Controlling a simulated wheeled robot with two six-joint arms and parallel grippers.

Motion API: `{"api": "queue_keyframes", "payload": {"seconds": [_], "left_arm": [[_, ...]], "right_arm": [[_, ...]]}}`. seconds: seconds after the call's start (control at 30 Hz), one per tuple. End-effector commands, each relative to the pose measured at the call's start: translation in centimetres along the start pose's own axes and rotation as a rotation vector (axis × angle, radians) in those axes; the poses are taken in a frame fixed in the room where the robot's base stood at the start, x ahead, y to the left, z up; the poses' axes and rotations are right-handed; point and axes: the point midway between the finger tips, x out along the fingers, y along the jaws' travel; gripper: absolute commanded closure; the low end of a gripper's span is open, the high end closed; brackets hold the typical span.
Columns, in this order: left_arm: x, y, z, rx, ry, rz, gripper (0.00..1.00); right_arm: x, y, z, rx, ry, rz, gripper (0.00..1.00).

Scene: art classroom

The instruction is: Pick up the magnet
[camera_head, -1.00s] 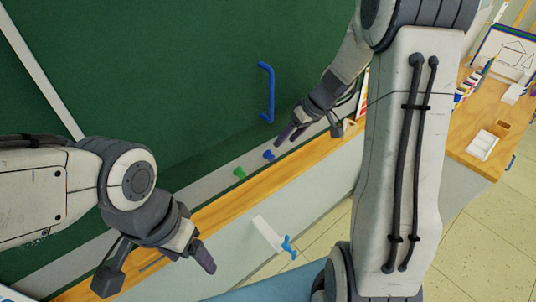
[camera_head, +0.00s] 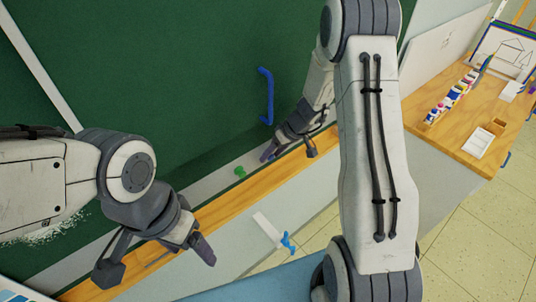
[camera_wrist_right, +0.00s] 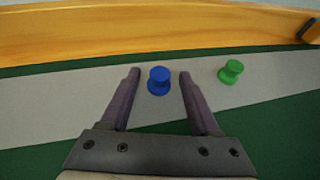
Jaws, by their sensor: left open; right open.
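A blue magnet (camera_wrist_right: 159,81) is on the light grey strip of the green board in the right wrist view. It lies between the two spread fingertips of my right gripper (camera_wrist_right: 158,74), which is open, with a gap on each side. In the head view the right gripper (camera_head: 289,152) is over the strip and hides the blue magnet. A green magnet (camera_wrist_right: 231,71) is to the right of the right gripper in the wrist view; it also shows in the head view (camera_head: 240,171). My left gripper (camera_head: 160,269) is open and empty near the wooden ledge at the lower left.
A wooden ledge (camera_head: 237,204) runs along the board's lower edge, close to both grippers. A blue handle (camera_head: 267,97) is on the board (camera_head: 190,80). A wooden table (camera_head: 452,137) with paints and a white tray (camera_head: 478,143) stands at the right.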

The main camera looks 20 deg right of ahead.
Motion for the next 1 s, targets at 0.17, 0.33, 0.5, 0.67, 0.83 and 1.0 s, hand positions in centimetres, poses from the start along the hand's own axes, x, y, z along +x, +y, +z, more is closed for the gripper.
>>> {"api": "queue_keyframes", "payload": {"seconds": [0.17,0.33,0.5,0.67,0.83,1.0], "left_arm": [[0.0,0.0,0.0,0.0,0.0,0.0,0.23],[0.0,0.0,0.0,0.0,0.0,0.0,0.23],[0.0,0.0,0.0,0.0,0.0,0.0,0.23],[0.3,0.0,0.0,-0.001,0.0,0.0,0.23],[1.3,-0.1,0.1,-0.002,0.0,0.0,0.23],[2.9,-0.2,0.2,-0.005,0.0,0.0,0.23]], "right_arm": [[0.0,0.0,0.0,0.0,0.0,0.0,0.83],[-0.1,0.0,0.0,0.001,0.0,0.0,1.0],[-0.1,0.0,0.0,0.001,0.001,0.0,1.0],[-0.6,0.2,0.1,0.001,0.003,0.001,1.0],[-2.5,0.8,0.9,0.003,0.004,0.004,1.0],[-6.0,2.4,3.1,0.004,0.006,0.006,1.0]]}}
